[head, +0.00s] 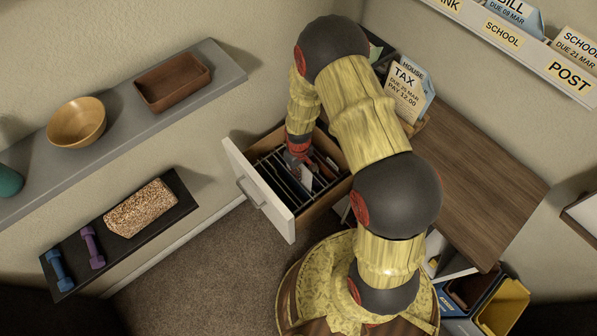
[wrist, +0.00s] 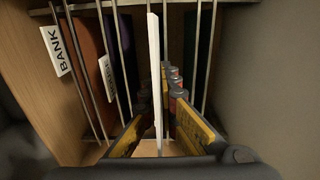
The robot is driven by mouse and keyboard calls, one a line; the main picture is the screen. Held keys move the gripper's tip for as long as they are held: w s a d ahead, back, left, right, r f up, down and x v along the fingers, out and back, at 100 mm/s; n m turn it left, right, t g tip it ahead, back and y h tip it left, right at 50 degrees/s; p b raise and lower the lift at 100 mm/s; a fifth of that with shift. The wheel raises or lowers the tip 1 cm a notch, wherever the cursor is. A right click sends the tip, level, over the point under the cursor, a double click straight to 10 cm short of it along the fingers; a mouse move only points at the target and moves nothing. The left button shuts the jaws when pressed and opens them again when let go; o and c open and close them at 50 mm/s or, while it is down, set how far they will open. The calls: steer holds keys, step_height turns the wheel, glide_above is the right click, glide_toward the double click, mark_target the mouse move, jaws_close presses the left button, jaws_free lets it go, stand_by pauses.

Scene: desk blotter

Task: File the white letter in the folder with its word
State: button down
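The white letter (wrist: 155,75) stands upright, edge-on to the wrist camera, between the fingers of my gripper (wrist: 160,95). The fingers close in on it from both sides near their tips. In the head view, my gripper (head: 300,158) reaches down into the open drawer (head: 262,198), and part of the letter (head: 306,178) shows below it. The letter's word is hidden. Thin metal rods and coloured folders line both sides of it. One folder tab (wrist: 56,50) reads BANK at the left. A second tab (wrist: 107,78) is angled and cannot be read clearly.
The desk top (head: 480,170) right of the drawer is largely clear. A TAX card (head: 405,92) stands at its back. A wall rack (head: 520,45) holds more letters. A grey shelf (head: 110,120) with a bowl and a wooden tray is at left.

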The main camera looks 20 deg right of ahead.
steer(key=shift+f+b, duration=0.95)
steer(key=shift+f, duration=0.6)
steer(key=c, duration=2.6)
jaws_free()
steer(key=shift+s+f, duration=0.15)
steer(key=shift+f, duration=0.15)
steer(key=shift+o, duration=1.3)
steer(key=shift+s, duration=0.1)
steer(key=shift+o, duration=1.1)
steer(key=shift+r, duration=0.2)
steer(key=shift+o, duration=0.8)
steer(key=r, duration=1.2)
steer(key=shift+w+r, duration=0.2)
